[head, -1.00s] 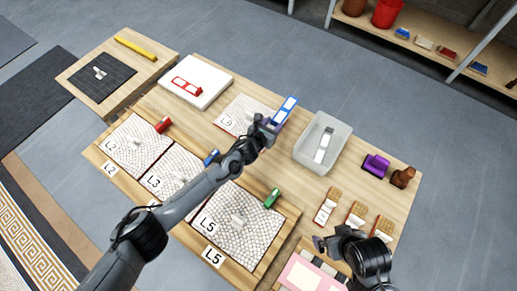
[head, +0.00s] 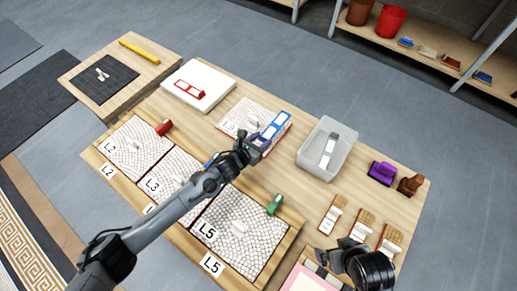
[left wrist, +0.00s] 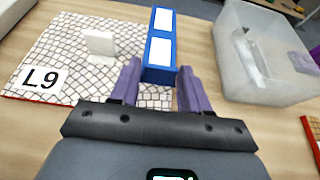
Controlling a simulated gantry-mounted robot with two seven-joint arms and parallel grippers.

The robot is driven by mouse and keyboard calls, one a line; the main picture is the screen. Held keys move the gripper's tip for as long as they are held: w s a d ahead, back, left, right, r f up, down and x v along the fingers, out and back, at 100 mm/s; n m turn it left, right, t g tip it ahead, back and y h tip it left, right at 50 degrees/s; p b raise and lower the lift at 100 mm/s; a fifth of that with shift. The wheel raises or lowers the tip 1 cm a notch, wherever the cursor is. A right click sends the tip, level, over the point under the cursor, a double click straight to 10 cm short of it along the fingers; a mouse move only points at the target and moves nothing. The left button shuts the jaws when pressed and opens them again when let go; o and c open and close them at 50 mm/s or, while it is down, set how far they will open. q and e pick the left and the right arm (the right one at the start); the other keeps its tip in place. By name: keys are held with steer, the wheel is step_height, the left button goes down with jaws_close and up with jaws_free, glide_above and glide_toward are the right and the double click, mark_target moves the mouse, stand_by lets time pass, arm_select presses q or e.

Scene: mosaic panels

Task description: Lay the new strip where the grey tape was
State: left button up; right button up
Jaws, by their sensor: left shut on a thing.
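My left gripper (head: 259,144) is shut on a blue strip with white windows (head: 278,123). In the left wrist view the strip (left wrist: 160,40) sticks out forward between the purple fingers (left wrist: 155,88). It hangs at the right edge of the mosaic panel L9 (left wrist: 75,62); whether it touches the panel I cannot tell. A small white piece (left wrist: 100,43) stands on that panel. A grey and white strip (head: 328,150) lies in the clear bin (head: 345,165). My right gripper (head: 333,258) is at the lower right; its fingers are too unclear to read.
Panels L2 (head: 130,150), L3 (head: 165,180) and L5 (head: 235,250) lie along the near side. A red strip (head: 189,88) rests on a white block at the back left. A purple object (head: 382,172) and a brown one (head: 410,185) stand at the right.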

arm_select(q)
steer(key=shift+s+a+f, duration=0.3)
steer(key=shift+a+f, duration=0.05)
steer(key=shift+a, duration=0.05)
steer(key=shift+f, duration=0.25)
arm_select(e)
steer(key=shift+a+f, duration=0.1)
steer(key=shift+f, duration=0.15)
arm_select(q)
step_height(320, 180, down, 3)
steer(key=shift+b, duration=1.15)
arm_select(e)
steer(key=shift+x, duration=0.9)
arm_select(q)
steer(key=shift+f, duration=0.25)
arm_select(e)
steer(key=shift+s+f, duration=0.15)
steer(key=shift+s, duration=0.1)
arm_select(q)
steer(key=shift+f, duration=0.15)
arm_select(e)
steer(key=shift+f, duration=0.15)
arm_select(q)
steer(key=o, duration=1)
